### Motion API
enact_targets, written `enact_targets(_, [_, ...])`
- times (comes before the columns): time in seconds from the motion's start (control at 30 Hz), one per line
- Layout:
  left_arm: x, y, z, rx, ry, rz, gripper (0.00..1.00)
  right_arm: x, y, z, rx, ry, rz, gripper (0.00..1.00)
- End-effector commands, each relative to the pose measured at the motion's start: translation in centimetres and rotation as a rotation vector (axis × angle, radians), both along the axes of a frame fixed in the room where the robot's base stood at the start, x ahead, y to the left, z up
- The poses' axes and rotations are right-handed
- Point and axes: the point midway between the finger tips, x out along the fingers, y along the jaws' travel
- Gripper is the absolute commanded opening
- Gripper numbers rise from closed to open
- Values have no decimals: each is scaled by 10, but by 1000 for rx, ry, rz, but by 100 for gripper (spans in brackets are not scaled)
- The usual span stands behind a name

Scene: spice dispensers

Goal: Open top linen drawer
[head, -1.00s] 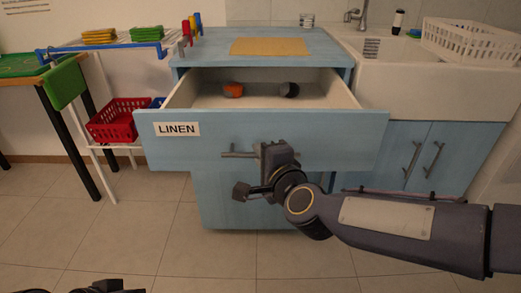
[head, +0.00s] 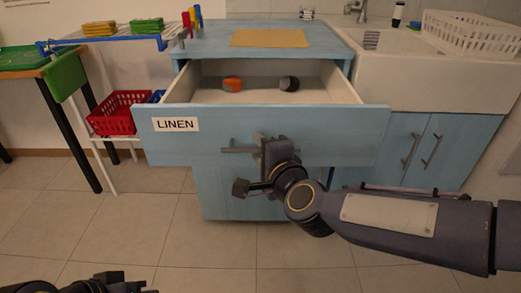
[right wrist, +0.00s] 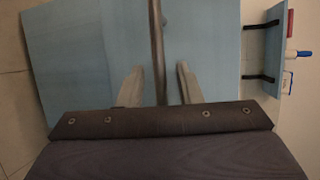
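The top linen drawer (head: 225,139) has a blue front with a "LINEN" label. It stands pulled well out of the blue cabinet (head: 220,195), and its pale interior shows. Its grey bar handle (head: 238,150) is partly hidden by my right gripper (head: 262,150). In the right wrist view the two fingers of the right gripper (right wrist: 159,85) are spread, with the handle bar (right wrist: 157,45) between them and gaps on both sides. Only part of my left gripper (head: 115,283) shows at the bottom left; its fingers cannot be made out.
An orange-and-dark item (head: 232,84) and a dark item (head: 289,84) lie inside the drawer. A yellow mat (head: 268,38) lies on the cabinet top. A sink (head: 430,75) with a white basket (head: 470,35) is at right. A red basket (head: 118,115) is at left. The floor in front is clear.

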Motion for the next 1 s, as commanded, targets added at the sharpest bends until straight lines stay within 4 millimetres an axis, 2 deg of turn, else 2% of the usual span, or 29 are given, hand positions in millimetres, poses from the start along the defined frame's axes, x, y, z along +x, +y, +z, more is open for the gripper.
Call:
enact_targets(0.17, [0, 0, 2, 0, 0, 0, 0, -5, -2, 3, 1, -2, 0, 32])
enact_targets(0.6, [0, 0, 22, 0, 0, 0, 0, -64, -27, 16, 1, -2, 0, 32])
enact_targets(0.73, [0, 0, 23, 0, 0, 0, 0, -71, -30, 15, 0, -1, 0, 32])
enact_targets(1.0, [0, 0, 23, 0, 0, 0, 0, -71, -30, 14, 0, 0, 0, 32])
